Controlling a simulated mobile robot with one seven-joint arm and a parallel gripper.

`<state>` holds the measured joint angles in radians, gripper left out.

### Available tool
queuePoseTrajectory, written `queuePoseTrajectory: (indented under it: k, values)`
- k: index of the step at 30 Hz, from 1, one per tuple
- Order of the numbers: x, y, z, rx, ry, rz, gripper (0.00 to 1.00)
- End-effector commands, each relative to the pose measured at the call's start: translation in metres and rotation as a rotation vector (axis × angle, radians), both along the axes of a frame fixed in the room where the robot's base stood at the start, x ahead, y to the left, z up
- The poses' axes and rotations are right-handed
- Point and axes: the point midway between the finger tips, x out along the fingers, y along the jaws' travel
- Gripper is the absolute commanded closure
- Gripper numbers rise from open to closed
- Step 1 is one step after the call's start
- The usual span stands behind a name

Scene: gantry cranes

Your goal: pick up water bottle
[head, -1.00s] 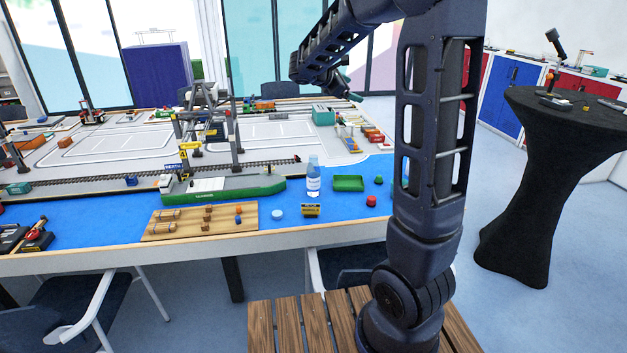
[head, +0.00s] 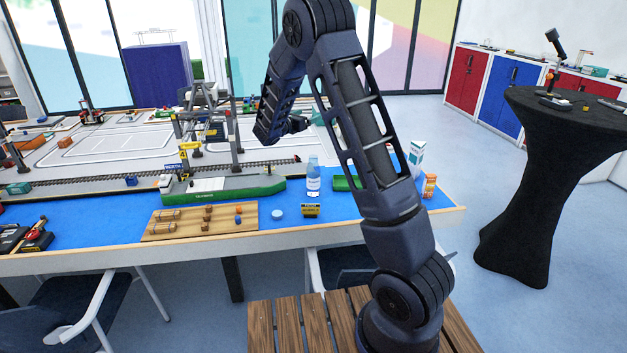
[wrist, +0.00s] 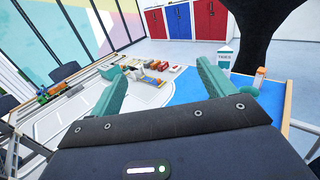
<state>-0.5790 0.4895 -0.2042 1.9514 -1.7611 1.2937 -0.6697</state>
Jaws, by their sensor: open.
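The water bottle (head: 313,178) stands upright on the blue part of the table, with a clear body, a white and blue label and a pale blue cap. It is just right of the green ship's bow. My gripper (head: 298,124) is above the table, up and slightly left of the bottle in the head view, apart from it. In the wrist view my gripper (wrist: 160,68) shows two teal fingers spread wide with nothing held between them. I cannot make out the bottle in the wrist view.
The green model ship (head: 225,189) lies left of the bottle. A small yellow and black block (head: 311,211) and a pale round lid (head: 277,214) are in front. A green tray (head: 341,183) is partly hidden by my arm. A carton (head: 416,157) stands farther right.

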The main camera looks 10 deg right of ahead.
Motion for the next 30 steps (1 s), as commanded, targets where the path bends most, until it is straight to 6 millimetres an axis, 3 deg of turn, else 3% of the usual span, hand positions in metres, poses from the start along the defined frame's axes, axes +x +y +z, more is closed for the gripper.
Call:
queuePoseTrajectory:
  k: [1, 6, 12, 18, 24, 30]
  values:
    - [0.0, 0.0, -0.024, -0.004, 0.008, -0.001, 0.18]
    - [0.0, -0.001, -0.096, -0.003, 0.008, -0.001, 0.18]
    - [-0.001, -0.001, -0.177, -0.001, 0.007, -0.001, 0.18]
    - [-0.001, -0.001, -0.246, 0.0, 0.005, -0.002, 0.18]
    - [0.0, -0.001, -0.281, 0.002, 0.001, -0.001, 0.18]
    - [0.006, -0.007, -0.288, 0.003, 0.0, -0.002, 0.18]
